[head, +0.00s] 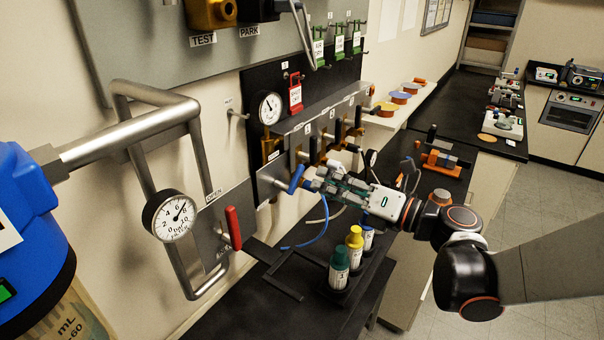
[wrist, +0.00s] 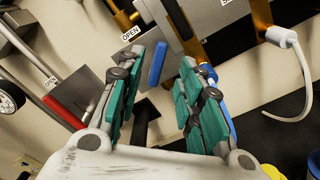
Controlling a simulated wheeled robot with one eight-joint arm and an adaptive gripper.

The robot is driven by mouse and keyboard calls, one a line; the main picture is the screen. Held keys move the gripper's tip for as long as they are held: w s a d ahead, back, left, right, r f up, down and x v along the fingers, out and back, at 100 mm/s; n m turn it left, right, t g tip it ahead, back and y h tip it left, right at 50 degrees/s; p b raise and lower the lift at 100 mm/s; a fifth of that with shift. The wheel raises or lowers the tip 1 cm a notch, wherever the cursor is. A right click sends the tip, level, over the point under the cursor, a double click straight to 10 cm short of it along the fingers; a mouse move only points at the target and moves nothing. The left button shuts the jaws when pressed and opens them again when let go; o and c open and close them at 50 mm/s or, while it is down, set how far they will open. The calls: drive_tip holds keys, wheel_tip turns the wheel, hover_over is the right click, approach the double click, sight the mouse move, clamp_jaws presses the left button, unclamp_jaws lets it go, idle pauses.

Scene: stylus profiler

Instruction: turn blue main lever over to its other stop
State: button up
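The blue main lever (head: 297,179) is on the grey manifold panel low on the wall, tilted with its upper end to the right in the head view. In the wrist view the blue lever (wrist: 157,64) stands beyond my fingertips, in the gap between them, nearer the left finger. My gripper (head: 311,182) is at the lever's right side in the head view; I cannot tell whether it touches. In the wrist view my gripper (wrist: 173,60) has its two green-padded fingers apart, with nothing clamped. An OPEN label (wrist: 131,32) sits left of the lever.
A red lever (head: 233,228) is on a wall plate to the left, beside a round gauge (head: 168,217). Several brass valves with black handles run right of the blue lever. Capped bottles (head: 354,243) stand on the black bench below my gripper. A blue hose (head: 318,232) hangs nearby.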

sight(301, 173)
drive_tip(key=x, duration=0.7)
drive_tip(key=shift+w+a+b, duration=0.2)
drive_tip(key=shift+a+b, duration=0.05)
drive_tip(key=shift+b, duration=0.05)
clamp_jaws()
